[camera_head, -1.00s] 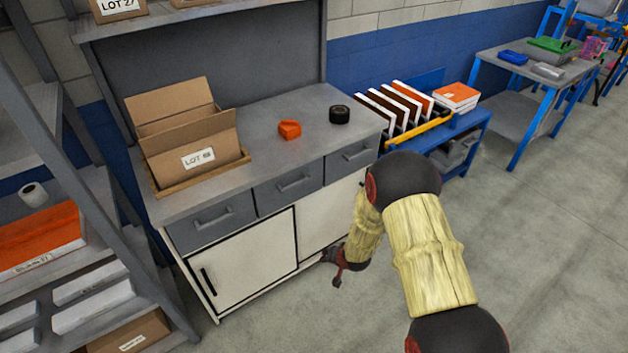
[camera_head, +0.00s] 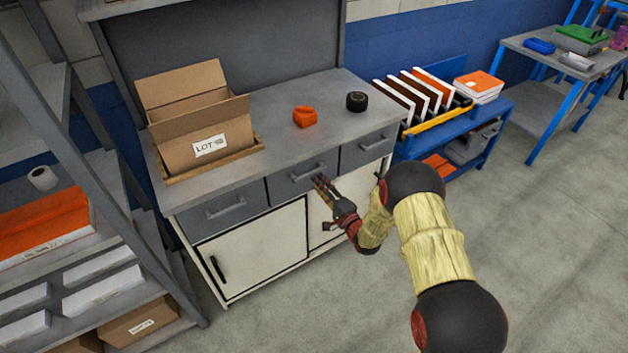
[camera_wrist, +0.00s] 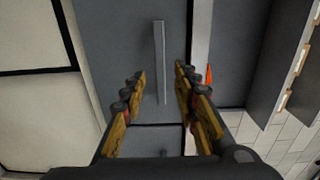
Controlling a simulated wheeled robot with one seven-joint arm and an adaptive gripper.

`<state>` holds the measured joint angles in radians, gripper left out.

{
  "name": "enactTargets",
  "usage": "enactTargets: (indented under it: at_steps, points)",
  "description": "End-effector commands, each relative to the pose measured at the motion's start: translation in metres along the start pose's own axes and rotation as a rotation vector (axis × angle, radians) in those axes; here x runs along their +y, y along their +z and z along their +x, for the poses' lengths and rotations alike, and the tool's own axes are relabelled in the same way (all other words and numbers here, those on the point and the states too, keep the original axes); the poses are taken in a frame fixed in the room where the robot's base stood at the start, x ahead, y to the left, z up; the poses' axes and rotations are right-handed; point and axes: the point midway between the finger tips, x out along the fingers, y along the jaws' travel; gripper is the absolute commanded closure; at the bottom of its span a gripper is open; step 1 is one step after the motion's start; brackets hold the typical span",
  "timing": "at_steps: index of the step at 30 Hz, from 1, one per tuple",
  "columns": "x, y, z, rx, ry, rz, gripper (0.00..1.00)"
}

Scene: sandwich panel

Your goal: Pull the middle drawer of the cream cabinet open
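The cream cabinet (camera_head: 254,252) has a grey worktop and a row of grey drawers above its cream doors. The middle drawer (camera_head: 276,188) looks shut, flush with its neighbours. Its bar handle (camera_head: 306,172) also shows in the wrist view (camera_wrist: 159,50), running up the picture. My gripper (camera_head: 319,182) is in front of the middle drawer, just below and right of the handle in the head view. In the wrist view my gripper (camera_wrist: 161,74) is open and empty, with the handle lying between its fingers' lines. Whether the fingers reach around the handle is unclear.
A cardboard box (camera_head: 207,135), an orange object (camera_head: 305,117) and a black roll (camera_head: 357,101) sit on the worktop. A grey shelf rack (camera_head: 95,165) stands close on the left, a blue cart (camera_head: 478,130) on the right. The floor in front is clear.

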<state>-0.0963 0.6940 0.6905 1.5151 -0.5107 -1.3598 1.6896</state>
Motion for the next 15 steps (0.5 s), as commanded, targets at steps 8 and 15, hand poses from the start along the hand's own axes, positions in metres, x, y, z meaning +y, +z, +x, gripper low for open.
enactTargets:
  at_steps: [8, 15]
  points:
    - [0.002, 0.000, 0.036, 0.000, 0.000, -0.001, 0.70]
    - [0.000, 0.000, 0.044, 0.000, 0.001, -0.001, 0.70]
